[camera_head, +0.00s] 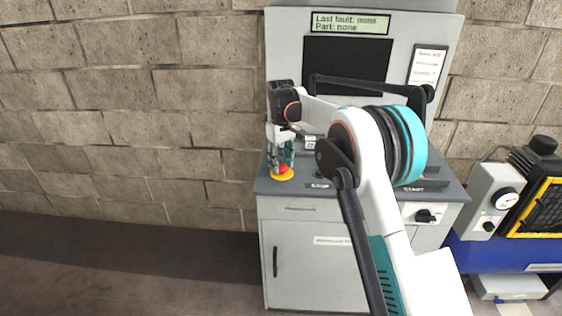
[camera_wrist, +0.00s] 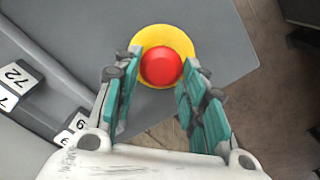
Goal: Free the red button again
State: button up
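The red button (camera_wrist: 160,68) is a round mushroom head on a yellow base (camera_wrist: 152,38), near the corner of the grey console top. I cannot tell whether the fingers touch the head.
The grey console (camera_head: 300,210) stands against a block wall, with a dark screen and a display (camera_head: 350,22) reading "Last fault: none, Part: none". White numbered blocks (camera_wrist: 18,76) lie left in the wrist view. A machine with a gauge (camera_head: 507,198) stands at right.

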aim_at(281, 165)
grip_shut()
jog(key=shift+r+p, duration=0.65)
jog(key=shift+p, duration=0.15)
jog(key=o, duration=1.2)
grip_release()
jog(key=shift+c, duration=0.2)
notch_tip(281, 165, up, 12)
